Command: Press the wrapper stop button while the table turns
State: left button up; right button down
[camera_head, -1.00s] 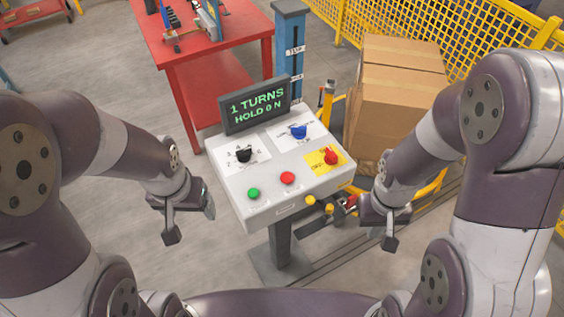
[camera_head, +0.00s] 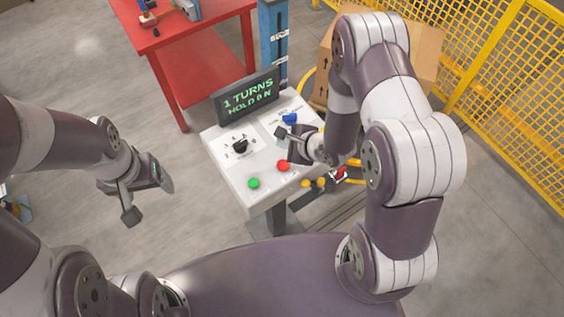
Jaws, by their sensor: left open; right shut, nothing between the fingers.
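The wrapper control panel (camera_head: 232,174) stands in front of me on a post. A flat red button (camera_head: 284,166) sits near its front edge, right of a green button (camera_head: 253,183). The display (camera_head: 248,96) reads "1 TURNS HOLD 0 N". My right gripper (camera_head: 283,146) is shut and empty over the right part of the panel, just behind the red button in the picture; I cannot tell whether it touches the panel. It hides the yellow plate with the red knob. My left gripper (camera_head: 148,200) is open and empty, left of the panel and apart from it.
A black selector knob (camera_head: 240,146) and a blue knob (camera_head: 290,118) are on the panel. A red table (camera_head: 205,62) stands behind left. Cartons (camera_head: 425,50) stand behind my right arm, beside yellow fencing (camera_head: 500,75).

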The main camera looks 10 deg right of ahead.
jog(key=b, duration=0.8)
send_over(285, 167)
notch_tip(285, 167, down, 8)
jog(key=shift+r, duration=0.25)
jog(key=shift+f, duration=0.65)
jog(key=shift+f+b, duration=0.15)
jog(key=shift+b, duration=0.15)
dwell(0.7)
jog(key=shift+f, duration=0.25)
jog(key=shift+f+b, duration=0.35)
jog(key=shift+f, duration=0.15)
dwell(0.5)
dwell(0.4)
jog(key=shift+r+p, duration=0.95)
jog(key=shift+p, duration=0.05)
